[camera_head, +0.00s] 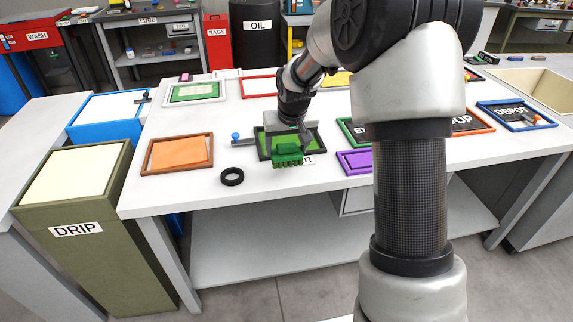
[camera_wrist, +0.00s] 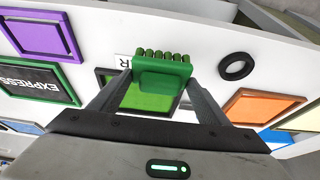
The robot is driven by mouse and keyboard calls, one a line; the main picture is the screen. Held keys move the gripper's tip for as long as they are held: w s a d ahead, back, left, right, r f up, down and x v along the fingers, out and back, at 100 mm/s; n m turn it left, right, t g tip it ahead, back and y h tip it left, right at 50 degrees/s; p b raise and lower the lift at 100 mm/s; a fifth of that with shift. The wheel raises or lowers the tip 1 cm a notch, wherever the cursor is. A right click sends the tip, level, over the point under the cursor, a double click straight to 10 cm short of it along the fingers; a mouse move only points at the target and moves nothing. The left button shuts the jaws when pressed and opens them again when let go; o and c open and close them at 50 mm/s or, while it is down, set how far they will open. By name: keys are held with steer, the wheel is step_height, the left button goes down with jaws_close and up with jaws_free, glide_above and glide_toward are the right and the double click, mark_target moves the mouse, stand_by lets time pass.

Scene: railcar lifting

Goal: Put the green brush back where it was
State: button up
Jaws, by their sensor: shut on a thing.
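The green brush (camera_head: 287,155) is held in my gripper (camera_head: 290,143), just above the front of a dark-framed tray with a green floor (camera_head: 265,148). In the wrist view, the brush (camera_wrist: 162,76) sits between the two fingers of my gripper (camera_wrist: 160,85), bristle side away from the palm. The green-floored tray (camera_wrist: 150,101) shows behind it there. A white label ending in R (camera_head: 309,160) is at the tray's front edge, mostly hidden by the brush. I cannot tell whether the brush touches the tray.
A black ring (camera_head: 232,176) lies left of the brush. An orange tray (camera_head: 178,153) is further left, a purple tray (camera_head: 354,162) to the right. A small blue-knobbed thing (camera_head: 236,136) is beside the green-floored tray. The DRIP bin (camera_head: 75,229) stands at the table's left end.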

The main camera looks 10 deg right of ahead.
mark_target(287, 160)
steer(key=shift+f+b, duration=0.45)
steer(key=shift+f, duration=1.9)
steer(key=shift+f, duration=0.15)
steer(key=o, duration=1)
